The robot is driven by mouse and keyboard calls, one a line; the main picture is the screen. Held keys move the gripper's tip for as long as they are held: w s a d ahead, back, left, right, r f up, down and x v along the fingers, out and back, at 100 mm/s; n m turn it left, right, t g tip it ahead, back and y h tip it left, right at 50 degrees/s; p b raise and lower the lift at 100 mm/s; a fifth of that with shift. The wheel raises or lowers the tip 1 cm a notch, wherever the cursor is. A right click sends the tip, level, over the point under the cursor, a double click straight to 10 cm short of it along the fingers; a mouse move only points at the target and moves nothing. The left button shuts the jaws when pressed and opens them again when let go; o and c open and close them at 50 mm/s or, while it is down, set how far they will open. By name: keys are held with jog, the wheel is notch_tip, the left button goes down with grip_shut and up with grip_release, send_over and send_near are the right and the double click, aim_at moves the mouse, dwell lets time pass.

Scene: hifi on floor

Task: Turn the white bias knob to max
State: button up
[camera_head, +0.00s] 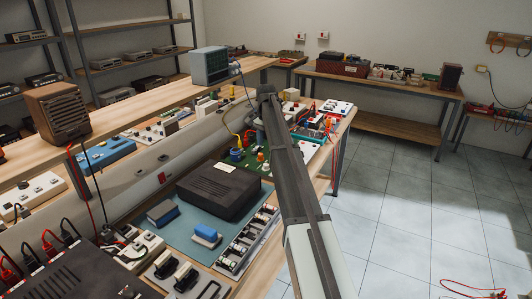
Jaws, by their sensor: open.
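I cannot make out the white bias knob; it is too small to tell or hidden behind my arm. My arm reaches from the bottom right up over the workbench (262,262) and bends near its far part. My gripper does not show; the arm's far end is hidden behind the bend. Just left of the arm is a green circuit board (222,154) with yellow, blue and orange parts. White panels with small colored parts (335,107) lie at the bench's far end, right of the arm.
A black box (222,190) and blue-topped blocks (206,234) sit on a teal mat (180,237). A raised shelf with a brown speaker-like box (58,112) and a grey box (209,66) runs behind. Red cables (48,240) lie at left. The tiled floor (410,220) is mostly clear.

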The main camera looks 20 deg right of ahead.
jog(key=shift+r, duration=1.8)
